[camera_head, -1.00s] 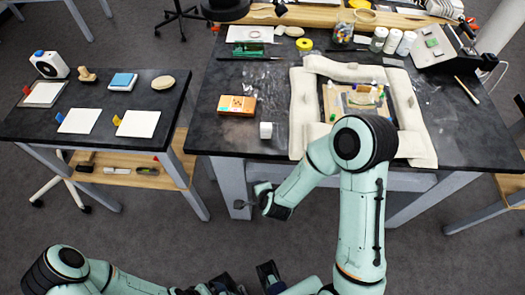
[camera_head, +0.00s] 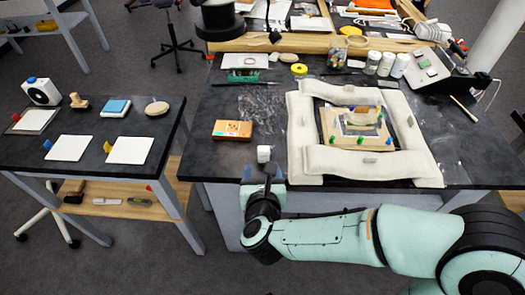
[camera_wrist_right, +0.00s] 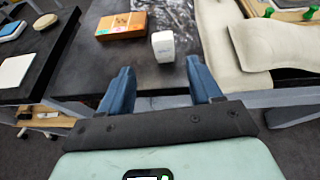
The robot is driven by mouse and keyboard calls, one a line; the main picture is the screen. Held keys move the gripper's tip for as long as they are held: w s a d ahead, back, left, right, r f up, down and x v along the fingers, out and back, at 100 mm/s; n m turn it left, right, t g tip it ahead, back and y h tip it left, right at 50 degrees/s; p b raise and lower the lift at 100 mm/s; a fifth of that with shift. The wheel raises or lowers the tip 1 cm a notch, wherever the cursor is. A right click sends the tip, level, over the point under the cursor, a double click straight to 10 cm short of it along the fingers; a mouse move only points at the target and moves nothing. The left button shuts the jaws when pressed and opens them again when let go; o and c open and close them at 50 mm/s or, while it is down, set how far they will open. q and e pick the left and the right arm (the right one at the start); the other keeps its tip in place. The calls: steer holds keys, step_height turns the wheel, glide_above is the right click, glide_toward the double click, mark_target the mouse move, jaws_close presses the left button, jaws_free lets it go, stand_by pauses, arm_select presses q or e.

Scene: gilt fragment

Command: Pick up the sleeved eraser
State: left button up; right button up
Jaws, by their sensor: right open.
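A small white block (camera_head: 264,154), which looks like the sleeved eraser, stands near the front edge of the dark worktable (camera_head: 205,165). In the right wrist view the white block (camera_wrist_right: 163,46) shows a faint greyish mark on its side. My right gripper (camera_head: 264,181) is at the table's front edge, just on the near side of the block. In the right wrist view its two blue fingers (camera_wrist_right: 160,78) are spread apart with nothing between them, and the block lies beyond the tips, roughly centred. My left gripper is out of view.
An orange box (camera_head: 233,130) lies behind and left of the block. Pale padded cushions (camera_head: 297,120) frame a wooden piece (camera_head: 352,126) close on the right. A side table (camera_head: 90,170) with white cards and a blue-topped block (camera_head: 116,107) stands at left.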

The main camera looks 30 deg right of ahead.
mark_target(263, 154)
steer(key=x, duration=0.7)
steer(key=shift+w+d, duration=0.15)
steer(key=shift+w, duration=0.05)
steer(key=shift+d+x, duration=0.2)
steer(key=shift+x, duration=2.6)
steer(key=shift+s, duration=0.1)
steer(key=c, duration=1)
steer(key=shift+c, duration=0.2)
steer(key=shift+r, duration=0.1)
